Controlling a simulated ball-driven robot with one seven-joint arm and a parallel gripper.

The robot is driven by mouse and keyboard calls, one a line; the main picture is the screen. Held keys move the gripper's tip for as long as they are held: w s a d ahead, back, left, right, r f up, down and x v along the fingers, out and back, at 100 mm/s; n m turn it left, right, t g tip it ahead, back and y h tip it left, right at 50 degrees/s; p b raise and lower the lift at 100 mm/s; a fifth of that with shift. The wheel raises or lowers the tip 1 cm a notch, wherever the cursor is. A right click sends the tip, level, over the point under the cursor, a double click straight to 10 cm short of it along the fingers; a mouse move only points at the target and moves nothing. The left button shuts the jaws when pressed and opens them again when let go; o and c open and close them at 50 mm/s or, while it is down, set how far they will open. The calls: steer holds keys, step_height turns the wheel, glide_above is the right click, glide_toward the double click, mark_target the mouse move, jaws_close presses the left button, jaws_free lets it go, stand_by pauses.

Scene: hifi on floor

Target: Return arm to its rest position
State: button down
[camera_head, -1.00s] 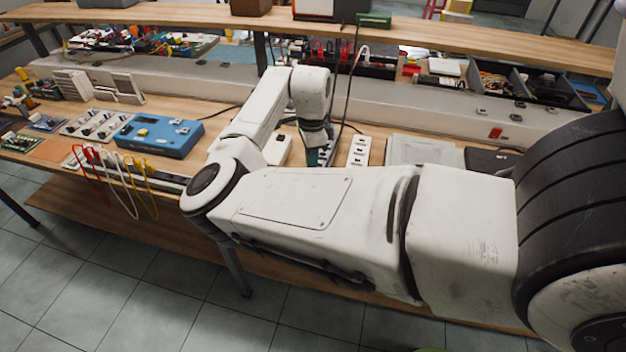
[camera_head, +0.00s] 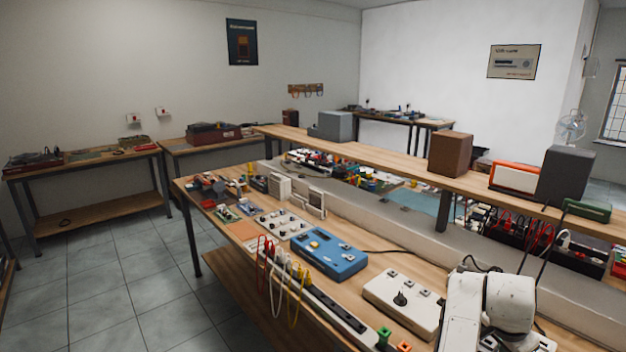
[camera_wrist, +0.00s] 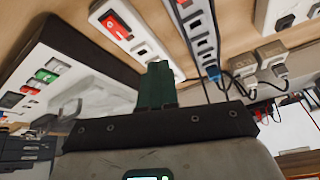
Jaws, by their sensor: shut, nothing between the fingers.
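My arm (camera_head: 490,305) shows as a white segment at the lower right of the head view, over the right part of the workbench (camera_head: 370,300). The gripper end is outside the head view. In the wrist view my gripper (camera_wrist: 157,72) shows as dark green fingers, shut together with nothing between them. Behind the fingers are a white power strip with a red switch (camera_wrist: 117,26) and a longer grey socket strip (camera_wrist: 200,35) on the wooden bench top. I cannot tell how far the fingertips are from them.
A blue box (camera_head: 328,253), a cream switch box (camera_head: 402,300) and a socket strip with red, white and yellow leads stand on the bench. A raised wooden shelf (camera_head: 390,151) with boxes runs behind. Tiled floor (camera_head: 110,300) is clear at the left.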

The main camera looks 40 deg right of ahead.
steer(key=a+f+n+t, duration=0.1)
steer(key=a+f+n, duration=0.2)
steer(key=a+n, duration=0.4)
steer(key=a+f+n+t, duration=0.1)
steer(key=a+f+n, duration=0.4)
steer(key=a, duration=0.4)
steer(key=s+a+f+n+y, duration=0.2)
steer(key=s+a+n, duration=0.1)
steer(key=a, duration=0.6)
steer(key=s+a+f+n+y, duration=0.2)
steer(key=a+n, duration=0.3)
steer(key=a, duration=0.4)
steer(key=shift+s+n+y, duration=0.3)
steer(key=shift+s+y, duration=0.1)
steer(key=shift+s, duration=0.45)
